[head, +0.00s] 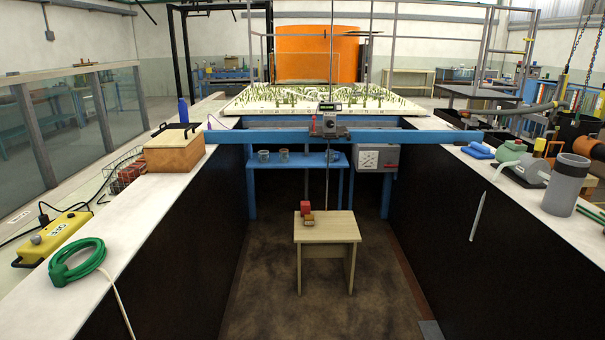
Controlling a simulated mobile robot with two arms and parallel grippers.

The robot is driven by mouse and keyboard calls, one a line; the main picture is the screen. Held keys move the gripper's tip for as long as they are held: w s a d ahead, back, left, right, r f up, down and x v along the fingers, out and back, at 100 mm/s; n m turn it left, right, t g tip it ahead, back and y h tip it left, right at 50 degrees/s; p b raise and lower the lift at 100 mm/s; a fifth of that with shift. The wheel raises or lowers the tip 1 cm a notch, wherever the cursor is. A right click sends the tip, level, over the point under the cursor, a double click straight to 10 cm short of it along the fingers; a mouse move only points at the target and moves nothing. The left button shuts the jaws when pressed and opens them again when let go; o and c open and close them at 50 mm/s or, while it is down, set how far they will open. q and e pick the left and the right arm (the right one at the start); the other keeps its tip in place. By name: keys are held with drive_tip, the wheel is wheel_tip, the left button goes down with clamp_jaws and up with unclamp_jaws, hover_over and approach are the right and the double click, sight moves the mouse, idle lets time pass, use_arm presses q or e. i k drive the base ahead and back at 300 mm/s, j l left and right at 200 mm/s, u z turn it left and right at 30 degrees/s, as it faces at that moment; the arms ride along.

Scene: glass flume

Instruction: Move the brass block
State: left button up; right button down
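A small brass-coloured block (309,218) sits on the pale wooden stool-like table (335,232), towards its left side. I take it to be the brass block; it is small in this view. The table stands on the dark floor between two long counters. Neither of my grippers is in view.
A blue beam (430,136) with a carriage (329,124) spans the gap above and behind the table. The left counter holds a wooden box (174,151) and a green hose (77,262). A grey jug (566,184) stands on the right counter. The floor before the table is clear.

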sight(309, 221)
drive_tip(key=i, duration=0.75)
drive_tip(key=i+u, duration=0.15)
drive_tip(key=i, duration=0.6)
drive_tip(key=i+l, duration=0.2)
drive_tip(key=i, duration=0.55)
drive_tip(key=j+u, duration=0.05)
